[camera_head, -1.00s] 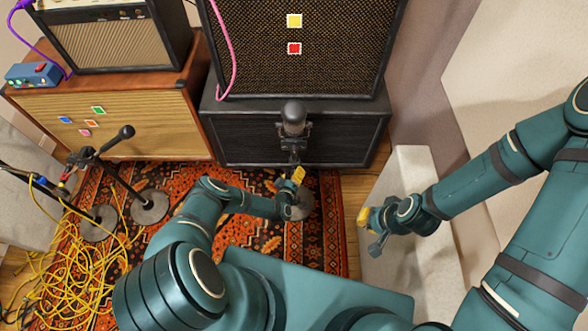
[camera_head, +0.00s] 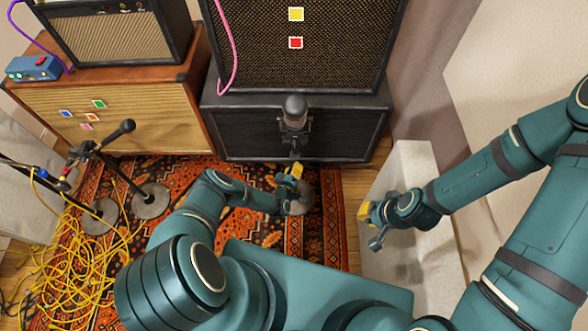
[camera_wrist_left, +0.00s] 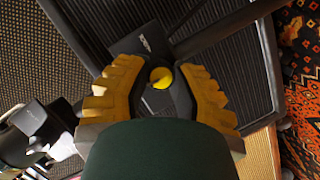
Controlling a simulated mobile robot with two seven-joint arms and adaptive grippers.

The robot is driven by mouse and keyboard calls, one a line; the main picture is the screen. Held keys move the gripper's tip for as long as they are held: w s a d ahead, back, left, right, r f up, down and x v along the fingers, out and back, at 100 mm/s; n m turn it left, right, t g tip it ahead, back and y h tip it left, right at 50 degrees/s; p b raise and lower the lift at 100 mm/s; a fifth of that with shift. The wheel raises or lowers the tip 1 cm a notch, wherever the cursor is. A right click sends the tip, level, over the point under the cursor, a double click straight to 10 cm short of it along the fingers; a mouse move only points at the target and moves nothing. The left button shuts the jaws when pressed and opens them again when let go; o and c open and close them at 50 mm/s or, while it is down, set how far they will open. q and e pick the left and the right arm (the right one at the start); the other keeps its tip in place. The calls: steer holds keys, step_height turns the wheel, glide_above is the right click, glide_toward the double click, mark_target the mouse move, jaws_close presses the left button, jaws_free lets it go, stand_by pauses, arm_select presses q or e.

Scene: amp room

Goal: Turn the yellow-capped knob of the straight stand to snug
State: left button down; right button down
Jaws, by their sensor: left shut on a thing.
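The knob's yellow cap (camera_wrist_left: 161,77) shows between the two yellow ribbed fingers of my left gripper (camera_wrist_left: 158,94) in the left wrist view. My left gripper (camera_head: 288,172) is shut on the knob, low on the stand in the head view. The knob itself is hidden in the head view, and its tightness cannot be seen. My right gripper (camera_head: 369,214) hangs apart, right of the stand; its finger opening is unclear.
The black cabinet (camera_head: 350,130) stands close behind the stand. Two other stands, one with a boom microphone (camera_head: 122,130), and tangled yellow cable (camera_head: 75,260) are at left. A pale block (camera_head: 405,165) is beside my right gripper. Bare rug (camera_head: 325,235) lies right of the stand.

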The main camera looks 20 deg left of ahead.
stand_by(0.3)
arm_select(q)
steer(key=c, duration=0.7)
jaws_free()
steer(key=shift+c, duration=0.2)
steer(key=v, duration=0.7)
steer(key=shift+s, duration=0.2)
steer(key=shift+w+r, duration=0.1)
steer(key=d+r+m+g+h, duration=0.2)
steer(key=d+r+m+g, duration=0.15)
steer(key=r, duration=0.35)
steer(key=d+r+m+g+h, duration=0.2)
steer(key=r+m+g, duration=0.15)
steer(key=r, duration=0.25)
steer(key=s+d+r+m+g, duration=0.1)
steer(key=s+r+g, duration=0.5)
steer(key=s+r, duration=0.8)
steer(key=shift+s+d+m, duration=0.35)
steer(key=shift+s+m, duration=0.25)
steer(key=shift+s, duration=0.55)
